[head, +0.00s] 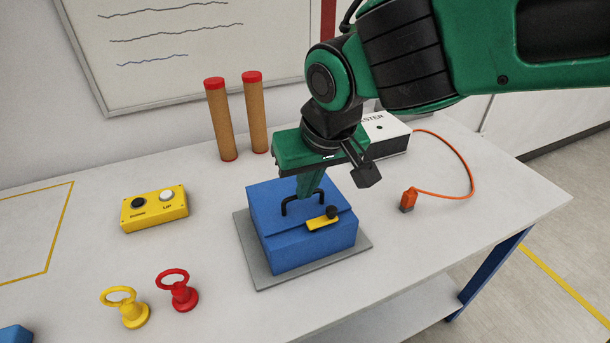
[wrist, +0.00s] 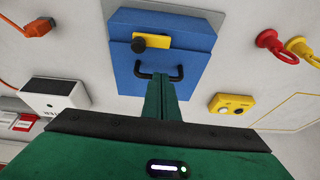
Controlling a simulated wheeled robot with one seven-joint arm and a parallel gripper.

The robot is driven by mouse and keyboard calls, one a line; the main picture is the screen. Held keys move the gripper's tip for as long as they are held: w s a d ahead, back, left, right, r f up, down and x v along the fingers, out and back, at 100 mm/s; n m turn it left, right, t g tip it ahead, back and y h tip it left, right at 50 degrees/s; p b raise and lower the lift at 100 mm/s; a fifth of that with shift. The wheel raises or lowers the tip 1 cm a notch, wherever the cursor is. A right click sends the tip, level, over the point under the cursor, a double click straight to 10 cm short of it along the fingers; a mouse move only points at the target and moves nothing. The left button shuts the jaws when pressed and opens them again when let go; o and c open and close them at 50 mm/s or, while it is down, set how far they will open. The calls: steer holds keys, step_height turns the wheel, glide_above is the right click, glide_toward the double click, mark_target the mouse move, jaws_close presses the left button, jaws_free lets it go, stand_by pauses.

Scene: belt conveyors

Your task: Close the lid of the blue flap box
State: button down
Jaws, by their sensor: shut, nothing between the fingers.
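The blue flap box (head: 313,246) stands on a thin grey plate on the table, below my gripper. Its blue lid (head: 270,206) appears to lie flat over the top, with a black handle (head: 290,203) on it. A yellow latch piece with a black knob (head: 322,221) sits at the front edge. In the wrist view the box (wrist: 165,28), handle (wrist: 172,75) and yellow latch (wrist: 156,40) show from above. My gripper (head: 309,194) is shut and empty, its fingers pointing down at the handle. I cannot tell whether the fingertips touch the lid.
A yellow button box (head: 154,209) is left of the blue box. Red (head: 178,292) and yellow (head: 126,308) ring-topped pieces stand front left. Two brown cylinders (head: 220,125) stand behind. A white tester box (head: 386,136) with an orange cable plug (head: 408,200) is at the right.

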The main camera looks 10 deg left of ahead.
steer(key=shift+r, duration=0.1)
steer(key=r, duration=0.2)
steer(key=w+r, duration=0.1)
steer(key=r, duration=0.1)
steer(key=shift+a+r, duration=0.1)
steer(key=s+d+r, duration=0.2)
steer(key=s+r, duration=0.2)
steer(key=r, duration=0.3)
steer(key=w+d+f+m+h, duration=0.1)
steer(key=d+f+m, duration=0.15)
steer(key=d, duration=0.65)
steer(key=w+d+f+m+g+h, duration=0.1)
steer(key=w+d+f+m, duration=0.15)
steer(key=d, duration=0.65)
steer(key=d+f+m+h, duration=0.1)
steer(key=d+f, duration=0.2)
steer(key=d, duration=0.7)
steer(key=s+d+f+m+g, duration=0.1)
steer(key=s+d+f+m, duration=0.2)
steer(key=s+d, duration=0.4)
steer(key=s+d+f+m+g, duration=0.1)
steer(key=s+d+f+m, duration=0.2)
steer(key=s+d+f, duration=0.2)
steer(key=s+d, duration=0.2)
steer(key=d, duration=0.2)
steer(key=shift+f+y, duration=0.25)
steer(key=shift+y, duration=0.15)
steer(key=shift+d, duration=0.1)
